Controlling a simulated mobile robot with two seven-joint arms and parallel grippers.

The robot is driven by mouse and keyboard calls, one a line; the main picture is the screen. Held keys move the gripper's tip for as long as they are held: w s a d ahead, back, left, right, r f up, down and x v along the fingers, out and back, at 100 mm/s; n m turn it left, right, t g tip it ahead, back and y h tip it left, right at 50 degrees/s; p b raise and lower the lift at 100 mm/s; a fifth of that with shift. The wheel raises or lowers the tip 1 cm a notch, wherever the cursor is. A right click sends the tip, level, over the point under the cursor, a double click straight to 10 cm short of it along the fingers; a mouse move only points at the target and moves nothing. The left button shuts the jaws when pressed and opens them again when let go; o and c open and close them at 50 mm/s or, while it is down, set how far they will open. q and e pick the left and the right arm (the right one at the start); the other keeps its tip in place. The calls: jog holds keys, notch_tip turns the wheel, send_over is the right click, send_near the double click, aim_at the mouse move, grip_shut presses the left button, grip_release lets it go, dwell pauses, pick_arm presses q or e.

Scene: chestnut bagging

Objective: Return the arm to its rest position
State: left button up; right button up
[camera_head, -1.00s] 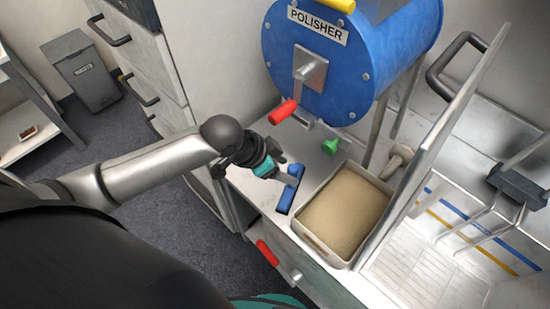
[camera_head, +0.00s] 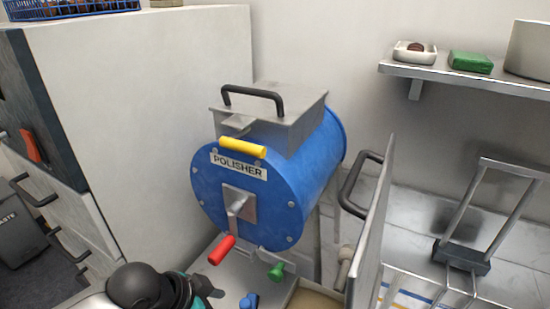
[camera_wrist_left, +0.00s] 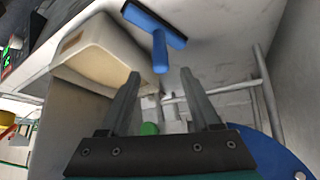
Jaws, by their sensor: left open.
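My left arm shows at the bottom left of the head view, with its dark wrist and teal band; its fingers are below that frame. In the left wrist view my left gripper (camera_wrist_left: 160,85) is open, with a gap between its two grey fingers and nothing held. A blue squeegee-like tool (camera_wrist_left: 160,48) lies ahead of the fingers, apart from them. Only a small blue part of it (camera_head: 250,301) shows in the head view. My right gripper is not in view.
The blue polisher (camera_head: 255,190) stands at the centre with a red handle (camera_head: 221,250) and green knob (camera_head: 276,270). A cream tray (camera_wrist_left: 75,70) sits beside the blue tool. A metal door panel (camera_head: 371,235) stands open at right. A shelf (camera_head: 465,78) is on the wall.

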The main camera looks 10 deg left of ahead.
pick_arm(q)
jog(key=s+f+n+g+y, duration=0.15)
jog(key=s+n+y, duration=0.35)
jog(key=s, duration=0.8)
notch_tip(320, 180, down, 29)
jog(key=s+a+n+g+b, duration=0.1)
jog(key=s+b, duration=0.1)
jog(key=b, duration=0.4)
jog(key=s+a+f+b, duration=0.1)
jog(key=s+f+b, duration=0.1)
jog(key=s+f, duration=0.5)
jog(key=s+a+f+g+b, duration=0.1)
jog(key=s+f+b, duration=0.2)
jog(key=s+f, duration=0.5)
notch_tip(320, 180, down, 4)
jog(key=shift+a+r, duration=0.15)
jog(key=shift+a, duration=0.25)
